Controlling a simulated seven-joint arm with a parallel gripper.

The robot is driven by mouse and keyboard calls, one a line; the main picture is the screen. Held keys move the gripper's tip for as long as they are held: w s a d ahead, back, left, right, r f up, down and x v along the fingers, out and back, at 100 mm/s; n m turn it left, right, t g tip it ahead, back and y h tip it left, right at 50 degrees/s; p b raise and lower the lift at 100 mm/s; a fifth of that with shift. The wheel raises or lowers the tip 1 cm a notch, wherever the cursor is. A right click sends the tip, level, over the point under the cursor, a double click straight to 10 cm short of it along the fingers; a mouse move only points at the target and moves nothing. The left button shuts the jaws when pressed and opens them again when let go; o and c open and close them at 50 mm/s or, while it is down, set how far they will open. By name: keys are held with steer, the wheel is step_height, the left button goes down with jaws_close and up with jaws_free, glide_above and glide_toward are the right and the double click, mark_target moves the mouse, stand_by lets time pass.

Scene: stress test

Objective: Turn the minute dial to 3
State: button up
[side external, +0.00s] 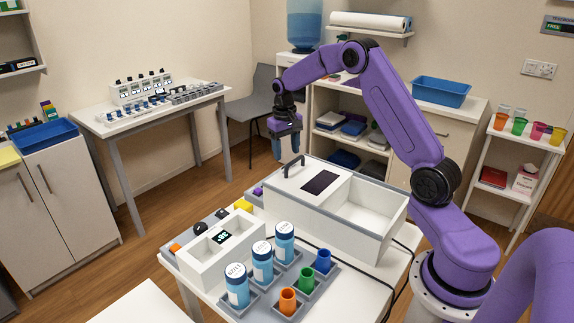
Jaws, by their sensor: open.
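My gripper (277,152) hangs above the far side of the work table, fingers pointing down. It is open and nothing shows between its fingers. A small white device (205,268) with a dark digital display (222,237) stands at the table's left. I cannot tell whether either is the minute dial, and no dial markings are readable. My gripper is apart from them, behind and to the right.
A large white box (375,222) with a dark panel (320,182) and black handle (292,165) stands near my gripper. Blue labelled bottles (262,262) and coloured cups (288,300) occupy a grey rack in front. An orange block (175,247) and yellow block (243,206) lie near the device.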

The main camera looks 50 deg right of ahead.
step_height(320, 180, down, 6)
steer(key=shift+d, duration=0.1)
stand_by(0.4)
steer(key=c, duration=1)
